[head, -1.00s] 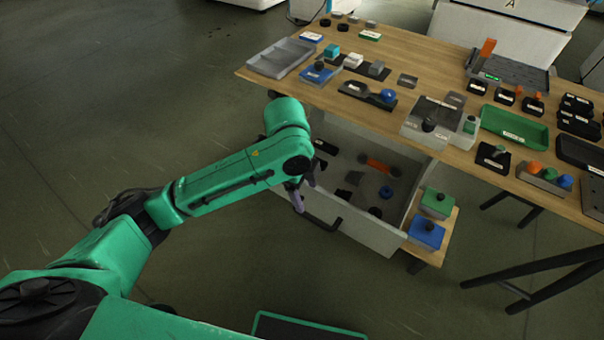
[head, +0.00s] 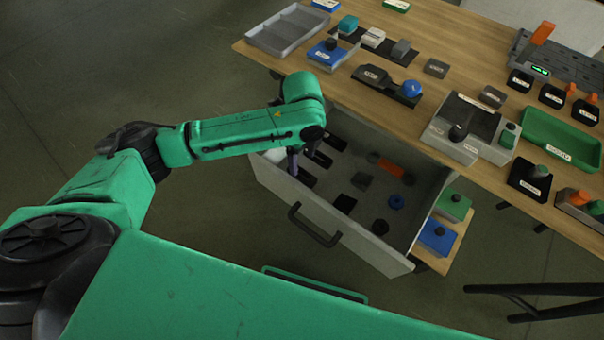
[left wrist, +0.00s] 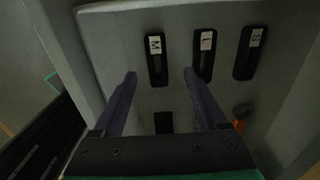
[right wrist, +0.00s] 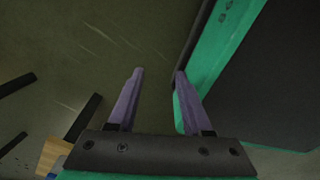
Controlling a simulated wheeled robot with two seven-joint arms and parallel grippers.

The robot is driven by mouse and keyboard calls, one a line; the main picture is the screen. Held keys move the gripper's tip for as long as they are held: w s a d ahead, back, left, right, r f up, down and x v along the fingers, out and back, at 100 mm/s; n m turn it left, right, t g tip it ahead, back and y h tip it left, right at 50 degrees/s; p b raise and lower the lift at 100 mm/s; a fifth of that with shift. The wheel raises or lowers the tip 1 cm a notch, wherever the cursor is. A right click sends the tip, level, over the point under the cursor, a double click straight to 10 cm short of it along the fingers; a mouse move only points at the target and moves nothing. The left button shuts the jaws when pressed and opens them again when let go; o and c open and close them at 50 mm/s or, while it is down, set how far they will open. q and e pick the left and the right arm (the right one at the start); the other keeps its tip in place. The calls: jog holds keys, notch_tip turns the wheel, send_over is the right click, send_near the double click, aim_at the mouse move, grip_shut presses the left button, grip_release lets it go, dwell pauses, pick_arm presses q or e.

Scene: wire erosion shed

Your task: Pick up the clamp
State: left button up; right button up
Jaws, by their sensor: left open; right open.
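Several black slotted pieces lie in the open drawer, and the task's clamp may be one of them. In the left wrist view, they are the piece labelled M (left wrist: 156,60), the piece labelled L (left wrist: 204,55) and the piece labelled S (left wrist: 247,52). My left gripper (head: 299,164) is over the left part of the drawer (head: 345,232). In its wrist view the left gripper (left wrist: 160,73) is open and empty, with M between the fingertips' lines and L by the right fingertip. My right gripper (right wrist: 159,72) is open and empty above the floor.
The wooden table (head: 445,75) above is crowded with trays and parts. A low shelf holds green and blue boxes (head: 438,238).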

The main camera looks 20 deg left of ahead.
aim_at(301, 169)
pick_arm(q)
jog(key=f, duration=0.4)
jog(key=shift+s+a+f+b, duration=0.2)
jog(key=shift+s+f+b, duration=0.1)
jog(key=shift+b, duration=0.1)
jog(key=shift+w+f, duration=0.15)
jog(key=shift+f, duration=0.25)
grip_shut()
pick_arm(e)
jog(key=shift+w+a+f, duration=0.1)
jog(key=shift+w+f, duration=0.3)
jog(key=shift+w, duration=0.3)
pick_arm(q)
jog(key=shift+r, duration=0.15)
